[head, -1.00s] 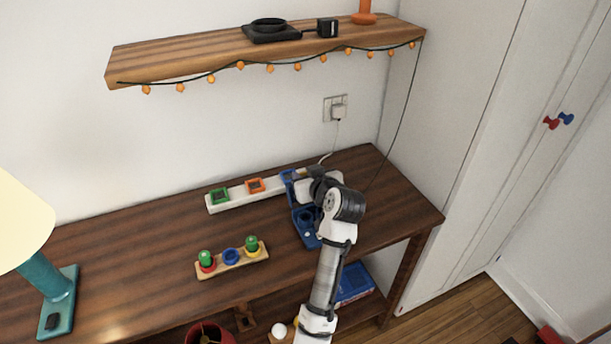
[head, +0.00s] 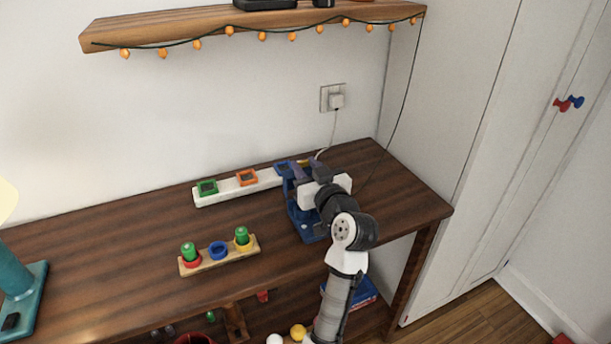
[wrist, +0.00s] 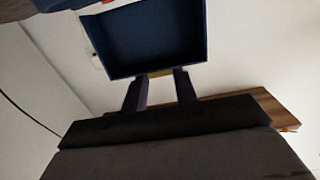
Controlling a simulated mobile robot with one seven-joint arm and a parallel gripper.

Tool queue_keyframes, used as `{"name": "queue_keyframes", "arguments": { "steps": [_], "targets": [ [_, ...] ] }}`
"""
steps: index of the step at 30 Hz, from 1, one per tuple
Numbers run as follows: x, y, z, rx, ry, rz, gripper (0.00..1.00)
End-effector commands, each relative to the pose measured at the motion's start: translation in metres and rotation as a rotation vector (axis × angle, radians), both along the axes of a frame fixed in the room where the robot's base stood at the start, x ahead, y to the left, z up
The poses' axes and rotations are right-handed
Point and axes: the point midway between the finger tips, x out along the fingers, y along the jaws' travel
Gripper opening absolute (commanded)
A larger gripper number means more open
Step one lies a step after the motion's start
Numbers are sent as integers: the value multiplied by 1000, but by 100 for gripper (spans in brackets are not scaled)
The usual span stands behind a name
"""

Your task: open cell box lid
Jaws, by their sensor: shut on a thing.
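The blue cell box (head: 304,226) stands on the right part of the wooden table, partly hidden behind my arm. Its blue lid (head: 287,185) stands raised at the back of the box. In the wrist view the hollow inside of the lid (wrist: 150,38) faces the camera. My gripper (head: 309,164) is at the top of the lid, and in the wrist view my fingers (wrist: 160,84) meet the lid's edge at a small yellowish tab (wrist: 160,74). My gripper is shut on the lid there; the exact contact is dark.
A white strip (head: 222,190) with green and orange square frames lies behind and left of the box. A wooden peg board (head: 219,258) with coloured rings is in front left. A shelf with string lights (head: 250,22) hangs above. The socket (head: 334,98) has a cable running down.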

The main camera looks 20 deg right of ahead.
Motion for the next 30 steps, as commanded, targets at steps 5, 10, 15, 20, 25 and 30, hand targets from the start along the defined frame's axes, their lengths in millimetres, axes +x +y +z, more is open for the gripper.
{"name": "queue_keyframes", "arguments": {
  "steps": [5, 10, 15, 20, 25, 30],
  "targets": [
    [-1, 0, 0, 0, -3, 0, 0],
    [0, 0, 0, 0, -3, 0, 30],
    [0, 0, 0, 0, -3, 0, 51],
    [0, 0, 0, 0, -2, 0, 51],
    [-4, -1, 0, 0, -3, -1, 51],
    [-27, -2, -2, 0, -3, -3, 51]
  ]
}}
